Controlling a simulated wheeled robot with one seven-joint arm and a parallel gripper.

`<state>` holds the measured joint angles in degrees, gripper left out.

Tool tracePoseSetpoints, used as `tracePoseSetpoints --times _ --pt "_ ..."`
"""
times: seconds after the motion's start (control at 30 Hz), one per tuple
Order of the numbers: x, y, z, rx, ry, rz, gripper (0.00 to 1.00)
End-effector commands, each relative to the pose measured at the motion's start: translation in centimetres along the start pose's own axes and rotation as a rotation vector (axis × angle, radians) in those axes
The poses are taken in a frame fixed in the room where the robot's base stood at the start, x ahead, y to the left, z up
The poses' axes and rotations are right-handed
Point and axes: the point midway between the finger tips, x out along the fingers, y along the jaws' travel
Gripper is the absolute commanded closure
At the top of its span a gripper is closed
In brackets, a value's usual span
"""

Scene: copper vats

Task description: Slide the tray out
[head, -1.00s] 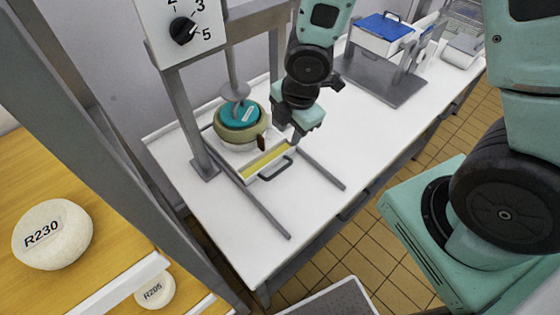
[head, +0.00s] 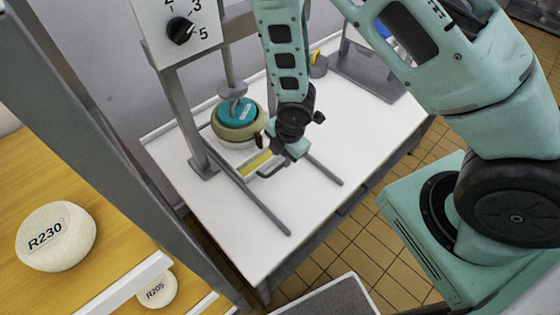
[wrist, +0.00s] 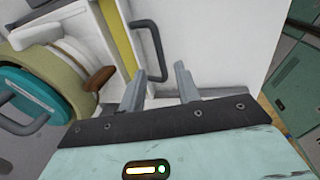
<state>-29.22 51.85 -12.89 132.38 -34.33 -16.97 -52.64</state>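The tray (head: 256,163) is low and white-walled with a yellow inside, and sits between two grey rails on the white table. Its dark grey handle (head: 266,174) sticks out on the front side. In the wrist view the handle (wrist: 156,48) lies just ahead of my gripper (wrist: 158,80), its near end close to the gap between the two fingertips. The fingers are apart and hold nothing. In the head view my gripper (head: 274,155) is over the tray's right end and hides part of it. Contact with the handle cannot be told.
A round mould with a teal lid (head: 238,112) stands behind the tray under the press plate (head: 233,91). A brown grip (wrist: 100,78) juts from the mould near my gripper. The rails (head: 262,207) reach forward over the table; the table front is clear.

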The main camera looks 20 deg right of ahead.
Motion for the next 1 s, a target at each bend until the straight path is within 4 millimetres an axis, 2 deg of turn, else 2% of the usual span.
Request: tracePoseSetpoints --times 0.2,0.4,0.8,0.83,0.93,1.0 --pt "2.9 -0.1 0.1 0.0 -0.001 -0.003 0.67" --pt "4.7 0.0 0.0 0.002 -0.001 -0.001 0.67" --pt "5.2 0.0 0.0 0.001 0.0 0.0 0.67" --pt "5.2 0.0 0.0 0.001 0.0 0.0 0.73" --pt "5.2 0.0 0.0 0.002 0.0 0.0 1.0" --pt "5.2 0.0 0.0 0.002 0.0 0.0 1.0"
